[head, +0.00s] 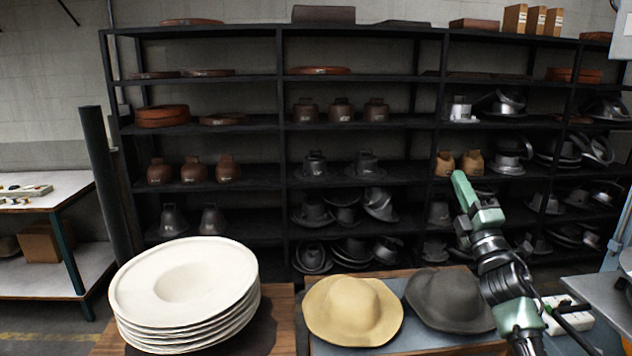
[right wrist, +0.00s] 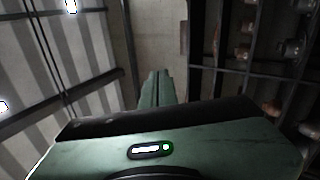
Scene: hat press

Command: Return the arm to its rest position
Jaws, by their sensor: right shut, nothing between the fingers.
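My right arm rises from the lower right of the head view, bent at its joints. Its gripper (head: 460,176) points upward in front of the shelves, and it is shut and empty. In the right wrist view the gripper's two green fingers (right wrist: 157,86) lie together with nothing between them, against the wall and ceiling. The gripper stands above the dark grey hat (head: 447,298) and apart from it. My left gripper is not in view.
A tan hat (head: 352,308) lies beside the grey one on the table. A stack of white hat blanks (head: 185,285) stands at left. Black shelving (head: 284,135) with metal moulds fills the back. A metal surface (head: 600,290) is at the right edge.

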